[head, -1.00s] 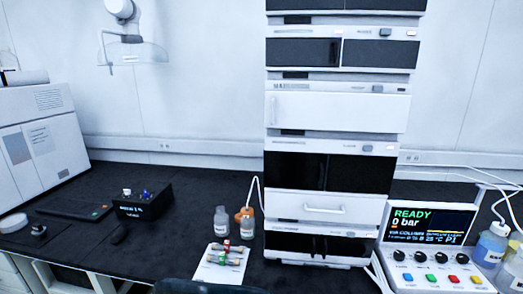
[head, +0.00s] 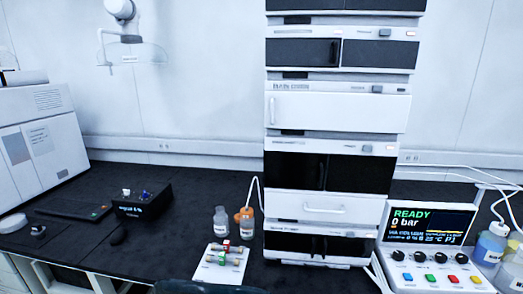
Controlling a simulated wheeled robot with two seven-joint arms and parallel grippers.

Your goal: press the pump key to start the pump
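The control panel (head: 432,262) stands at the right of the bench, beside the chromatography stack. Its screen (head: 430,224) reads READY and 0 bar. The key labels are too small to read, so I cannot tell which is the pump key. Neither of my grippers is in view.
The tall instrument stack (head: 333,180) stands left of the panel. Bottles (head: 490,246) with tubing stand to its right. A white card (head: 221,264) with small columns, two small bottles (head: 221,222) and a black box (head: 142,206) sit further left. Bare black bench lies between.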

